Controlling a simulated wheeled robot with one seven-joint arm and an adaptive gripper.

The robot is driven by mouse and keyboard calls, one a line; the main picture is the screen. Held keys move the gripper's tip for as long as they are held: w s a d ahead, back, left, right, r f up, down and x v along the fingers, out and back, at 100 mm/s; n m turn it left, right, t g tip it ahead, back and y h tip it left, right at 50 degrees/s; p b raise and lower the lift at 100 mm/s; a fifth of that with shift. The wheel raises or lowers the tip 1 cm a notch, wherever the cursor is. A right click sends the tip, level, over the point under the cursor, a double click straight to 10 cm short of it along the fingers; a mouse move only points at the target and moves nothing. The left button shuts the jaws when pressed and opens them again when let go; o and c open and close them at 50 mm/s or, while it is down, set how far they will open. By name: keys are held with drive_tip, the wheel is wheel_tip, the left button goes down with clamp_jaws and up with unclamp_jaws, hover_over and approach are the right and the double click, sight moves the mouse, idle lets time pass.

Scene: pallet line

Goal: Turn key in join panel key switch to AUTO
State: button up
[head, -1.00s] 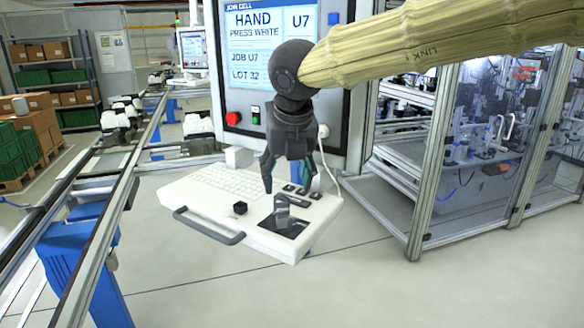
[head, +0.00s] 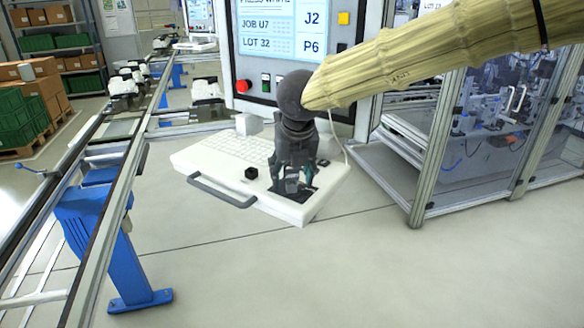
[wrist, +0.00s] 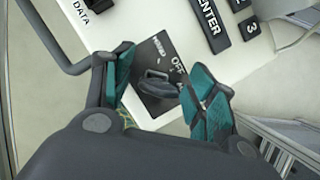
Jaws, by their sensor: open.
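The key switch plate (wrist: 180,50) is a dark square on the white join panel (wrist: 235,57), with HAND, OFF and part of AUTO readable in the wrist view. A grey key (wrist: 156,86) stands in it, its bow below the lettering. Which label it points to I cannot tell. My gripper (wrist: 160,82) is open, with one teal-padded finger on each side of the key and visible gaps. In the head view my gripper (head: 292,187) points down over the panel's front right corner and hides most of the switch.
A screen with a red button (head: 243,86) stands behind. A conveyor rail (head: 105,190) lies left, a framed machine cell (head: 440,150) right.

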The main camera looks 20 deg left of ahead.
drive_tip(key=shift+s+r, duration=0.1)
drive_tip(key=shift+s, duration=0.05)
drive_tip(key=shift+c, duration=0.2)
drive_tip(key=shift+s, duration=0.1)
drive_tip(key=c, duration=1.1)
drive_tip(key=shift+o, duration=0.2)
drive_tip(key=m+b, duration=0.1)
drive_tip(key=m, duration=0.1)
drive_tip(key=m+h+b, duration=0.1)
drive_tip(key=m, duration=0.1)
drive_tip(key=shift+t+h, duration=0.3)
drive_tip(key=shift+t, duration=0.1)
drive_tip(key=m+h, duration=0.1)
drive_tip(key=m, duration=0.3)
drive_tip(key=shift+h+b, duration=0.3)
drive_tip(key=shift+b, duration=0.1)
drive_tip(key=shift+m+h, duration=0.4)
drive_tip(key=shift+m, duration=0.6)
